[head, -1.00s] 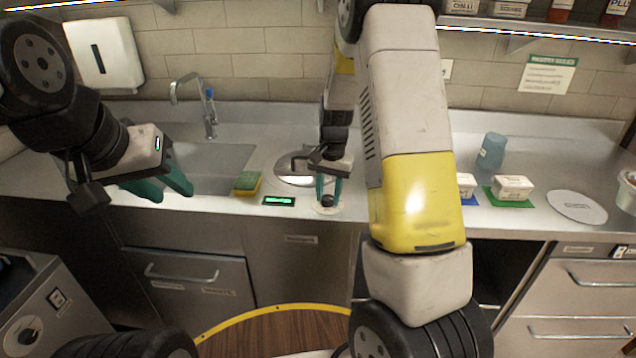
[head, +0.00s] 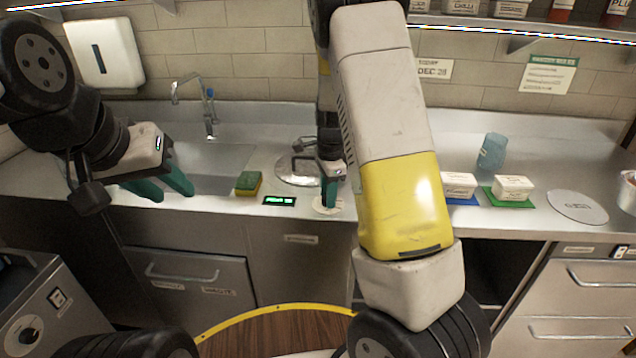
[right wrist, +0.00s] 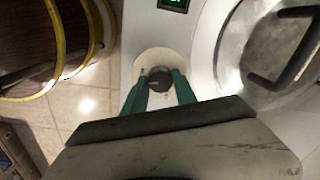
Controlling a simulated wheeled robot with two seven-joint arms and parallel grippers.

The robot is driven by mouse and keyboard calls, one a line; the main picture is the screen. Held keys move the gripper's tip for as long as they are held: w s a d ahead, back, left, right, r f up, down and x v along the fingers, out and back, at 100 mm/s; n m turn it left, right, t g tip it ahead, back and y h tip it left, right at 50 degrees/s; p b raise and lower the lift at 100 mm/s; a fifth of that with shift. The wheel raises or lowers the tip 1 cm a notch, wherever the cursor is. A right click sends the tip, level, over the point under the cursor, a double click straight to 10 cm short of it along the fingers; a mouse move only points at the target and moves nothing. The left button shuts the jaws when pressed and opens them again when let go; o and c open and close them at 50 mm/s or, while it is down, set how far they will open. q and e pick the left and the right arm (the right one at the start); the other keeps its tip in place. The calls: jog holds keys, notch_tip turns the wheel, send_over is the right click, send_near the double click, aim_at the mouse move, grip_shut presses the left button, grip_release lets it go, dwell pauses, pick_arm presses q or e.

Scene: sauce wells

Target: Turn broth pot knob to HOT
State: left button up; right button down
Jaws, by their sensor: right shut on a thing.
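The broth pot knob is a small dark knob (right wrist: 159,78) on a pale round plate, seen in the right wrist view. My right gripper (right wrist: 160,88) is shut on the knob, with a green finger on each side of it. In the head view my right gripper (head: 329,200) points down at the counter's front edge, and its fingers hide the knob. The pale plate (head: 319,209) shows beside them. The round pot lid (head: 292,176) with a dark handle is set in the counter behind. A small green-lit display (head: 279,201) is left of the knob. My left gripper (head: 165,190) is open and empty, over the sink side.
A green and yellow sponge (head: 248,183) lies left of the display. The sink (head: 212,158) and faucet (head: 208,115) are behind. White tubs (head: 513,187), a blue cup (head: 492,151) and a round disc (head: 577,207) stand on the right counter.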

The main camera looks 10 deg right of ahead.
jog(key=shift+w+r+m, duration=0.1)
jog(key=shift+m, duration=1)
jog(key=c, duration=1)
grip_release()
jog(key=r, duration=0.7)
jog(key=shift+s+r, duration=0.2)
jog(key=shift+r, duration=0.15)
